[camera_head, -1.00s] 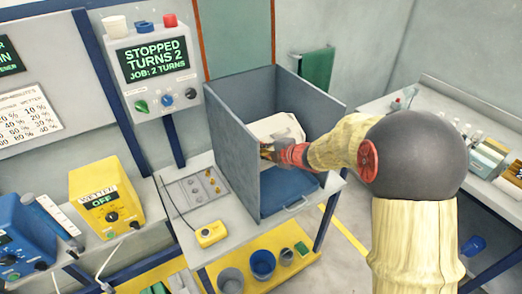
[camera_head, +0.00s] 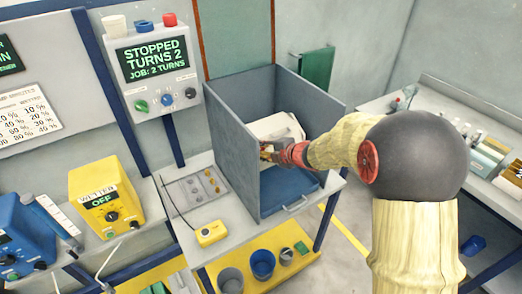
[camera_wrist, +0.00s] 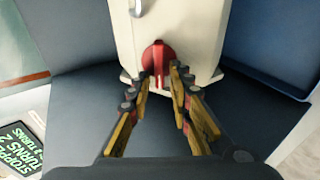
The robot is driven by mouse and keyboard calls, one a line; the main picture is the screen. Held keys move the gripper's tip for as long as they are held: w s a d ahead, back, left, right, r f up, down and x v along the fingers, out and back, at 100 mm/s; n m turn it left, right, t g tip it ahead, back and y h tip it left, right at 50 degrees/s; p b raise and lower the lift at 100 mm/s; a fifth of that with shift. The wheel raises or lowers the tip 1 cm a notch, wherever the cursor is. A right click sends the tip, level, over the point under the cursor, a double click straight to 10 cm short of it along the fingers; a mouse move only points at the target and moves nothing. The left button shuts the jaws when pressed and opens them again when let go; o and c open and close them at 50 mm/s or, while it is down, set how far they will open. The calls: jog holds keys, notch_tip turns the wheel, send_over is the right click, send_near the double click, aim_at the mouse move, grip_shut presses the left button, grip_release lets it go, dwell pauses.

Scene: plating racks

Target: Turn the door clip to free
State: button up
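The door clip (camera_wrist: 158,57) is a red round knob with a narrow ridge pointing down the wrist picture. It sits on the front of a cream-white housing (camera_wrist: 194,30), which also shows inside the grey booth in the head view (camera_head: 274,126). My gripper (camera_wrist: 160,76) has its two fingers on either side of the clip's ridge. The fingers are apart, with a visible gap beside the ridge. Whether a fingertip touches the clip is unclear. In the head view my gripper (camera_head: 266,151) reaches into the booth, and the clip is hidden there.
Grey booth walls (camera_head: 238,150) stand close around my gripper. A blue tray (camera_head: 278,196) lies below it. The control box display (camera_head: 153,56) reads "STOPPED TURNS 2, JOB: 2 TURNS". A yellow pendant (camera_head: 210,233) lies on the bench in front.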

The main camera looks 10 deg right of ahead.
jog(key=shift+o, duration=0.4)
jog(key=v, duration=1.2)
